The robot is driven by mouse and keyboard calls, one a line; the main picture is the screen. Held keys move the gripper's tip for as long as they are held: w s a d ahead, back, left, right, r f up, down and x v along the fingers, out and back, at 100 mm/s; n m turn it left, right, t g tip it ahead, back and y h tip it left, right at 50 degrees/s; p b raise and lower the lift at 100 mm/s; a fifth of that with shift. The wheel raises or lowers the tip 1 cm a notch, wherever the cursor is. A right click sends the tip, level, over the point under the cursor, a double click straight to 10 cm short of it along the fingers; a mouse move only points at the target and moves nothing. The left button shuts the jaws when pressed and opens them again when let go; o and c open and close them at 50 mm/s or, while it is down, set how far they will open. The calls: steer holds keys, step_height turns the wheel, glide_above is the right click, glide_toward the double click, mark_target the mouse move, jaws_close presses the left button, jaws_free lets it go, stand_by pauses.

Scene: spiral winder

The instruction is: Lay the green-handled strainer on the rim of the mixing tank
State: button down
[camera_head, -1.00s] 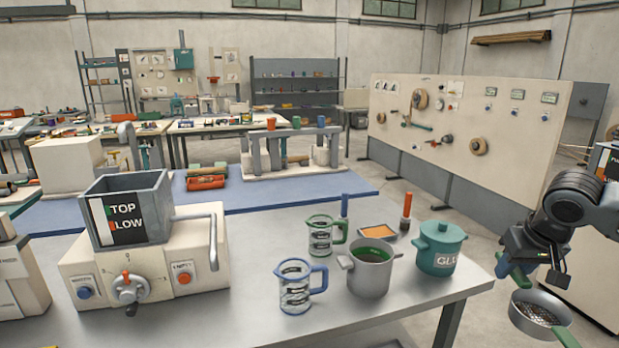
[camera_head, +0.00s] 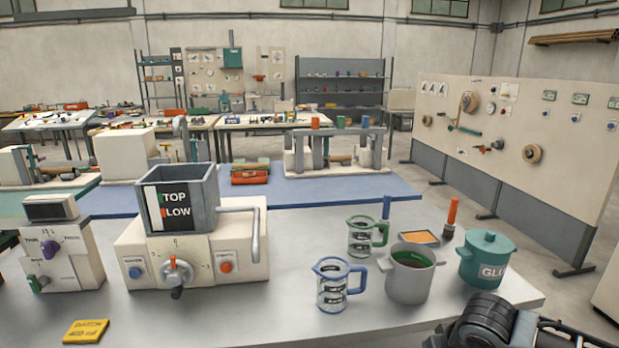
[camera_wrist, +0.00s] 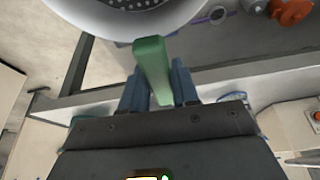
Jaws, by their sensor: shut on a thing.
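The green-handled strainer (camera_wrist: 150,58) shows in the wrist view, its green handle between my gripper's fingers (camera_wrist: 158,78). My gripper is shut on that handle. The metal bowl with its perforated bottom is at the top edge, partly cut off. The head view shows neither gripper nor strainer, only part of my arm at the bottom right. An open grey square tank (camera_head: 182,198) marked TOP and LOW, which looks like the mixing tank, stands on a cream machine at the left of the metal table. Its rim is bare.
A blue-handled jug (camera_head: 335,284), a green-handled jug (camera_head: 362,238), a grey pot with green contents (camera_head: 408,278) and a teal lidded glue pot (camera_head: 487,262) stand on the right of the table. A yellow label (camera_head: 86,331) lies at front left.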

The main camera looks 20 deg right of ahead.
steer(key=a+f+n, duration=0.1)
steer(key=a+f, duration=0.1)
steer(key=a, duration=0.3)
steer(key=a+f+n, duration=0.1)
steer(key=a+f, duration=0.2)
steer(key=a, duration=0.3)
steer(key=s+a+f+y, duration=0.1)
steer(key=a+f, duration=0.1)
steer(key=a, duration=0.4)
steer(key=shift+a+f+n, duration=0.25)
steer(key=shift+n, duration=0.15)
steer(key=shift+s, duration=0.1)
